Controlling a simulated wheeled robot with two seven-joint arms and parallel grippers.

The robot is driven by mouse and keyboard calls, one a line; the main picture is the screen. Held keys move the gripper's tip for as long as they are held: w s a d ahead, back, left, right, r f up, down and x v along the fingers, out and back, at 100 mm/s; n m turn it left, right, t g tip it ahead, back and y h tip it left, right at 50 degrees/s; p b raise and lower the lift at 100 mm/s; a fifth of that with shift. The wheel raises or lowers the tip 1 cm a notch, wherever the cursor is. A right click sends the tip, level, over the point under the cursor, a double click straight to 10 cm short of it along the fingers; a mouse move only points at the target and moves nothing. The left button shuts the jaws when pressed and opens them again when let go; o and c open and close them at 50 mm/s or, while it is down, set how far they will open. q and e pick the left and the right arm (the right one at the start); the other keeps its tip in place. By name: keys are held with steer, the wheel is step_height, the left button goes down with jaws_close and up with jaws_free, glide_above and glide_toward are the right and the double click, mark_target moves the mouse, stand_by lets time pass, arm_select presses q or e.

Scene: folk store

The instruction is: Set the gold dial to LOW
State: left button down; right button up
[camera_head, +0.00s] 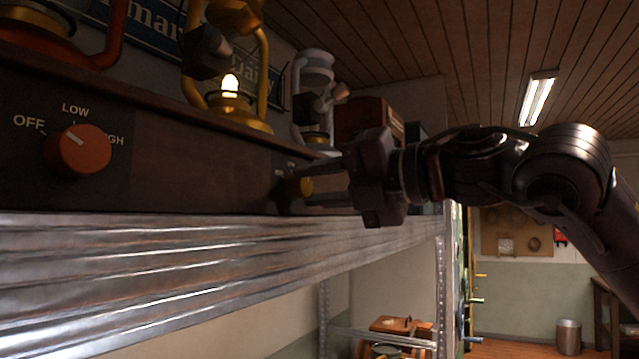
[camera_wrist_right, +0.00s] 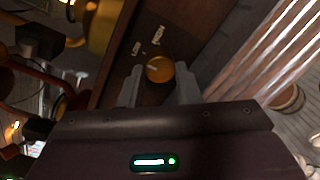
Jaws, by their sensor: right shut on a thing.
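The gold dial (camera_head: 303,187) is on the front of the dark wooden panel (camera_head: 190,160), below the gold lantern and toward the white one. My right gripper (camera_head: 298,188) reaches it from the right, its fingers shut around the dial. In the right wrist view the gold dial (camera_wrist_right: 160,69) sits between the two fingertips (camera_wrist_right: 159,85). A pale pointer line crosses its face. Small white labels (camera_wrist_right: 147,42) show beside it there, too blurred to read surely, so I cannot tell its setting. My left gripper is not in view.
A red dial (camera_head: 79,149) with OFF, LOW and HIGH labels is at the panel's left. A lit gold lantern (camera_head: 232,105) and a white lantern (camera_head: 314,100) stand above the panel. The metal shelf edge (camera_head: 180,270) runs just below. Open room lies at the right.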

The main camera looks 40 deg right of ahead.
stand_by(0.4)
steer(key=o, duration=1)
steer(key=shift+f, duration=0.1)
